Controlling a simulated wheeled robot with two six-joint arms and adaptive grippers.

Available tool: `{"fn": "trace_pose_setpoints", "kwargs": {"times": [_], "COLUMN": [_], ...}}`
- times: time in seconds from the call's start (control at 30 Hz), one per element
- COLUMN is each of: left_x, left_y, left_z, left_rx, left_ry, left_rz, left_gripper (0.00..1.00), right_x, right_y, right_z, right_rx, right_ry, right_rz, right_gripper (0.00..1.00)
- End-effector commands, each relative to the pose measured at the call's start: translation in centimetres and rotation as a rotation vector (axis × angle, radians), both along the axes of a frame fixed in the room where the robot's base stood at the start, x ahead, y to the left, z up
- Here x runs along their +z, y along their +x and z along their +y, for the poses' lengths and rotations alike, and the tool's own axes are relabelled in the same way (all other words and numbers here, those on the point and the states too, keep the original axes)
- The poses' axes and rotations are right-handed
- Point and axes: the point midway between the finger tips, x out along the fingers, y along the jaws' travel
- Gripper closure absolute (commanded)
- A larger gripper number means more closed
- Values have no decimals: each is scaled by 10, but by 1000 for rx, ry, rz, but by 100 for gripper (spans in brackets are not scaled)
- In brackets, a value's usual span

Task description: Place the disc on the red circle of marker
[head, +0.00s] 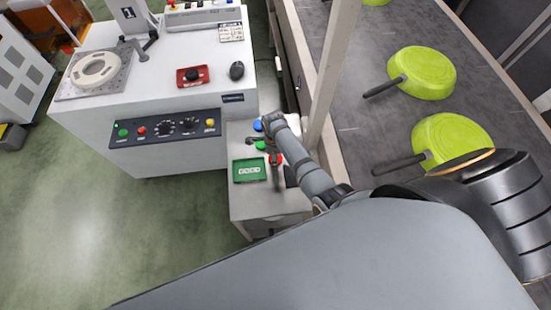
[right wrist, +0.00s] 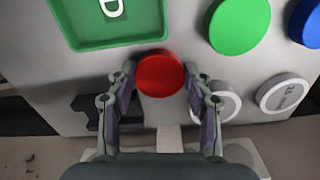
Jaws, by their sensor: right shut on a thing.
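A round red disc (right wrist: 160,76) sits between the fingertips of my right gripper (right wrist: 160,70), which is shut on its two sides. In the head view my right gripper (head: 274,157) points down over the small white stand (head: 240,205), and only a bit of red shows beside it. Whether the disc is clear of the surface I cannot tell. A green disc (right wrist: 239,24) and a blue disc (right wrist: 307,22) lie to the right in the wrist view, with a white lettered disc (right wrist: 283,93) and another white one (right wrist: 222,102). My left gripper is not in view.
A green lettered tray (head: 249,181) lies beside my gripper on the stand. A white machine table (head: 150,105) with a button panel (head: 165,128) stands at upper left. A conveyor (head: 365,140) with several green pans (head: 423,72) runs on the right.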

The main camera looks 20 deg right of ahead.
Motion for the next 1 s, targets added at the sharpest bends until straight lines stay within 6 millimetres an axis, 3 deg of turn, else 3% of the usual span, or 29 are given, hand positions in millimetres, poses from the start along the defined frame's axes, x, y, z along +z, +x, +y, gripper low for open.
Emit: {"fn": "trace_pose_setpoints", "kwargs": {"times": [0.07, 0.27, 0.7, 1.0], "left_x": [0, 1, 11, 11], "left_y": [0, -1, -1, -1], "left_z": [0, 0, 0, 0], "left_rx": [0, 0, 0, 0], "left_ry": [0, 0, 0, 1], "left_rz": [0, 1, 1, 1], "left_gripper": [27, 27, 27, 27], "right_x": [0, 5, 91, 100], "right_y": [0, 1, 1, 0], "right_z": [0, 0, 0, 0], "right_rx": [0, 0, 0, 0], "right_ry": [0, 0, -1, 0], "right_rz": [0, -1, -2, 0], "right_gripper": [90, 90, 90, 90]}}
